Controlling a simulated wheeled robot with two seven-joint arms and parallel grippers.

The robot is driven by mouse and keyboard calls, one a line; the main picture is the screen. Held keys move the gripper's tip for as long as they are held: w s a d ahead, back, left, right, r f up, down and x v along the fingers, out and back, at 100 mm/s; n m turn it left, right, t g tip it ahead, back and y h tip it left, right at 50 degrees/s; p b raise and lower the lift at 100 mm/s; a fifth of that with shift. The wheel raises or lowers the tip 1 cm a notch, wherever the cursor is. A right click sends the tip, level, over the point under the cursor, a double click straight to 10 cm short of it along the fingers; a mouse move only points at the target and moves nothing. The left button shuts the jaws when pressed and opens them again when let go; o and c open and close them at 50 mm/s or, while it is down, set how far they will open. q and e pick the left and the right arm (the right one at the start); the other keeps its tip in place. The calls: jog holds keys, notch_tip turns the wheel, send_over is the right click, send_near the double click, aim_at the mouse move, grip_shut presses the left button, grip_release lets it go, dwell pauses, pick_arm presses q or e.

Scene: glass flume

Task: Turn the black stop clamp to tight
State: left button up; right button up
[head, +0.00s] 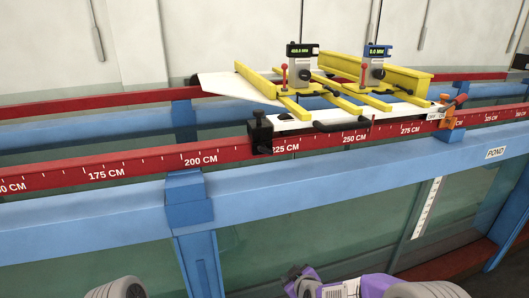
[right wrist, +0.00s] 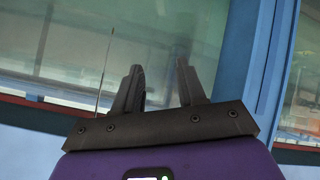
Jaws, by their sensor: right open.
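The black stop clamp (head: 260,136) sits on the red scale rail (head: 140,168) between the 200 and 225 cm marks, at the left end of the carriage. It has a small black knob on top; I cannot tell whether it is tight or loose. My right gripper is low in the head view, below the blue beam and well apart from the clamp. In the right wrist view its two dark fingers (right wrist: 160,66) are apart with nothing between them, against the glass. Of my left arm only a grey link shows at the bottom left; its gripper is out of view.
The white carriage (head: 222,84) bears yellow frames (head: 405,79) and two gauges with displays (head: 301,50). An orange clamp (head: 449,113) sits on the rail at its right end. A blue beam (head: 90,222) and post (head: 188,200) run before the glass.

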jog(key=w+a+r+n+t+y+p, duration=0.1)
jog(key=w+a+r+n+t, duration=0.1)
jog(key=r, duration=0.8)
jog(key=w+a+r+n+t, duration=0.2)
jog(key=r, duration=0.9)
jog(key=n+t+y+p, duration=0.2)
jog(key=n+t, duration=0.1)
send_near(267, 152)
jog(key=w, duration=0.1)
jog(key=x, duration=0.7)
jog(key=shift+w+a+r, duration=0.1)
jog(key=shift+w+a, duration=0.05)
jog(key=shift+a, duration=0.15)
grip_shut()
